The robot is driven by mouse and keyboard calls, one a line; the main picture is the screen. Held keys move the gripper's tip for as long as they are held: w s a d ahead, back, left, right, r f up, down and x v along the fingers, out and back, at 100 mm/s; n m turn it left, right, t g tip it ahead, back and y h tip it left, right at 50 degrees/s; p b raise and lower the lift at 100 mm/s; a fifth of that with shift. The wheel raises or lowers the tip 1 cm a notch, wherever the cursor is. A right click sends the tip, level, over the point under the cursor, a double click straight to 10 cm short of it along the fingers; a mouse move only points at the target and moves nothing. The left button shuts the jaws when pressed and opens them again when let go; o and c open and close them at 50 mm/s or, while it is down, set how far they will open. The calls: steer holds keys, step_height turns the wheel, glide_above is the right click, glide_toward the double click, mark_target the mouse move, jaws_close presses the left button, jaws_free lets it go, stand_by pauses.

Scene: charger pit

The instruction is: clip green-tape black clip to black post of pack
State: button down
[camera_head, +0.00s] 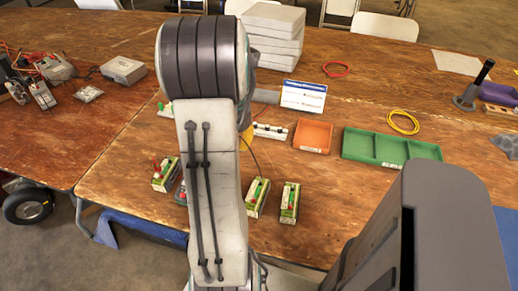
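Several small green-and-white packs stand on the front of the wooden table: one pack (165,175) left of my arm, a second pack (258,197) just right of it, and a third pack (289,203) farther right. Small red and green parts show on their tops; the posts are too small to tell apart. A grey item (181,193) is partly hidden by my arm. A white strip with dark pieces (270,132) lies behind the packs. I cannot pick out the green-tape black clip. My gripper is hidden behind my arm.
An orange tray (312,136) and a green divided tray (391,147) lie right of the white strip. A dark upright stand (467,98) is at right. Bare wood lies before the trays.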

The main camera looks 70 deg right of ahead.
steer(key=w+n+p, duration=0.2)
steer(key=w, duration=0.5)
steer(key=w+a+f+n+p, duration=0.1)
steer(key=w+n, duration=0.2)
steer(key=w, duration=0.5)
steer(key=w+n+p, duration=0.2)
steer(key=w+n, duration=0.1)
steer(key=w, duration=0.5)
steer(key=shift+w+a+f+p, duration=0.25)
steer(key=shift+a+f+p, duration=0.05)
steer(key=shift+a, duration=0.1)
steer(key=shift+f+b, duration=0.65)
steer(key=shift+f, duration=0.35)
steer(key=shift+r, duration=0.15)
steer(key=m, duration=0.8)
steer(key=shift+f+m, duration=0.25)
steer(key=shift+m, duration=0.15)
steer(key=shift+f, duration=0.1)
